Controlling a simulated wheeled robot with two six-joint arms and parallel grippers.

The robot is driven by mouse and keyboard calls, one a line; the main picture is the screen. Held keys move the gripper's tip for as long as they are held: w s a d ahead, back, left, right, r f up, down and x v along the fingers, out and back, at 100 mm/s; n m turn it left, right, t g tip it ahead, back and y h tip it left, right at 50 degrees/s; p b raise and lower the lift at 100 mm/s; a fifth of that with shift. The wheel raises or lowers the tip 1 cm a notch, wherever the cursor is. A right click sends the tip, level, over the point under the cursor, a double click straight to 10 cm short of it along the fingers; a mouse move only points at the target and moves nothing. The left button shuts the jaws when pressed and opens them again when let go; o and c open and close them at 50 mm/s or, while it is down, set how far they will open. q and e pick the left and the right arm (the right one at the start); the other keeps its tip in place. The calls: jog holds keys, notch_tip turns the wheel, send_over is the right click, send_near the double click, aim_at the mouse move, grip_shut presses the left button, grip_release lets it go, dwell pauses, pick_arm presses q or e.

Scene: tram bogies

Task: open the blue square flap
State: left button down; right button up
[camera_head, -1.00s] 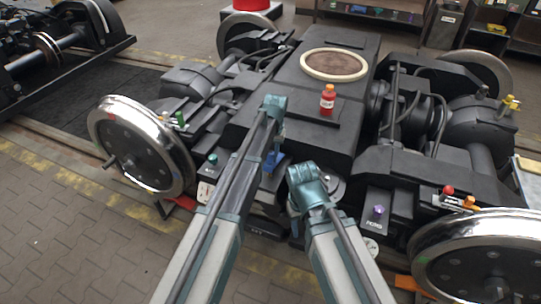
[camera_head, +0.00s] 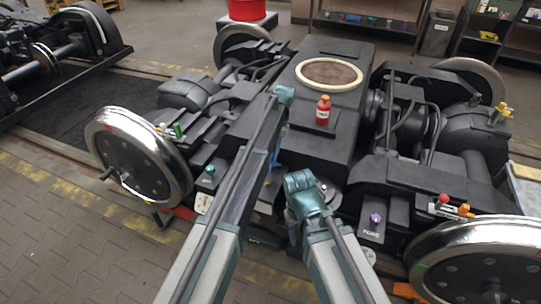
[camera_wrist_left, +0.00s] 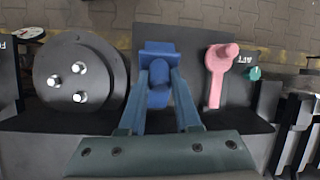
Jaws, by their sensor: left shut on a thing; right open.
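The blue square flap (camera_wrist_left: 158,48) shows at the top centre of the left wrist view, with a rounded blue grip standing out from it. My left gripper (camera_wrist_left: 159,82) is shut on this grip, one finger on each side. In the head view a small blue part shows beside my left gripper (camera_head: 274,157), mostly hidden by my arm. How far the flap is tilted I cannot tell. My right gripper (camera_head: 295,232) is low at the centre of the head view, apart from the flap; its fingers are largely hidden by its wrist.
A pink lever (camera_wrist_left: 217,78) stands right of the flap, with a teal knob (camera_wrist_left: 254,73) beyond it. A dark round plate with bolts (camera_wrist_left: 80,75) is on the left. A red bottle (camera_head: 323,111) stands on the bogie. A purple knob (camera_head: 375,218) lies right of my right arm.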

pick_arm(q)
jog(key=c, duration=0.6)
grip_release()
jog(key=shift+r, duration=0.1)
jog(key=p+v, duration=1.2)
jog(key=v, duration=0.1)
jog(key=shift+w+r+p, duration=0.25)
jog(key=shift+p, duration=0.15)
jog(key=shift+d, duration=0.15)
jog(key=shift+c, duration=0.2)
